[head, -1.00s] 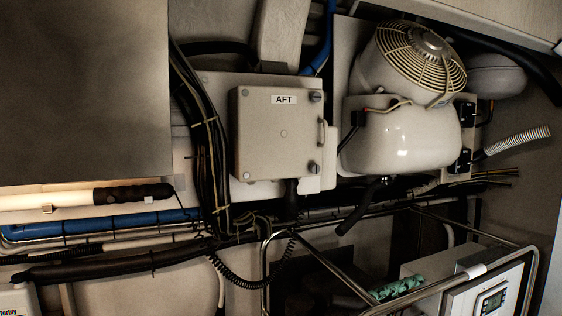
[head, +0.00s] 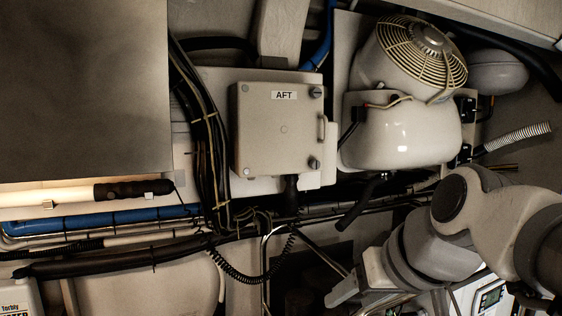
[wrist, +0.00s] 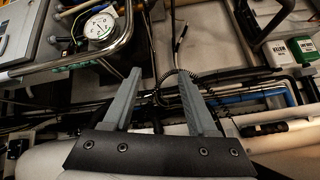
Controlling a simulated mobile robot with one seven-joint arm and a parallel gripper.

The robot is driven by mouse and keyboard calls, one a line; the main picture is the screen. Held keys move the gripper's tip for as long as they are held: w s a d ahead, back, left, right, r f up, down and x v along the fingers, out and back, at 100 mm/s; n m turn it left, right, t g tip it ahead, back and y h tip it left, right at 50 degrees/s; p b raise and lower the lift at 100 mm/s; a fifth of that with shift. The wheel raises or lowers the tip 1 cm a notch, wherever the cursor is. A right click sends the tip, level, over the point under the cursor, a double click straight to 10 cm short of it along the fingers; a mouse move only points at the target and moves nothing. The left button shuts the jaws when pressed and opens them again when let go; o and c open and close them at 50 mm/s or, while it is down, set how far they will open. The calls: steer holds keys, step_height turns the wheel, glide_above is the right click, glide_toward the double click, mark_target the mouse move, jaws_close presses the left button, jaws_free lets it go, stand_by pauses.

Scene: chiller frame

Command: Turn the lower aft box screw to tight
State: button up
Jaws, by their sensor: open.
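The AFT box (head: 270,150) is a pale square box with an AFT label, mounted on the wall panel at the middle of the head view. Its lower screw (head: 314,163) is a dark round head at the lower right corner. Its slot is too small to read surely. The upper screw (head: 316,92) sits at the upper right corner. My gripper (head: 342,291) is below and a little right of the box, well apart from it. In the wrist view my gripper (wrist: 160,74) has its two grey fingers spread with nothing between them. I cannot make out the box there.
A black cable bundle (head: 205,130) runs left of the box, and a white compressor with a caged fan (head: 400,130) stands right. Pipes and a coiled cord (head: 250,278) lie below. A gauge (wrist: 100,27) and metal tube frame show in the wrist view.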

mark_target(317, 163)
steer(key=w+d+r+n+t+y, duration=0.1)
steer(key=w+d+r+t, duration=0.2)
steer(key=w+r, duration=0.5)
steer(key=w+d+r+n+t+y, duration=0.1)
steer(key=w+d+r+t, duration=0.2)
steer(key=r, duration=1)
steer(key=shift+g, duration=0.5)
steer(key=p+x, duration=0.1)
steer(key=x, duration=0.8)
steer(key=p+x, duration=0.2)
steer(key=x, duration=0.7)
steer(key=shift+w+d, duration=0.15)
steer(key=shift+w, duration=0.05)
jaws_close()
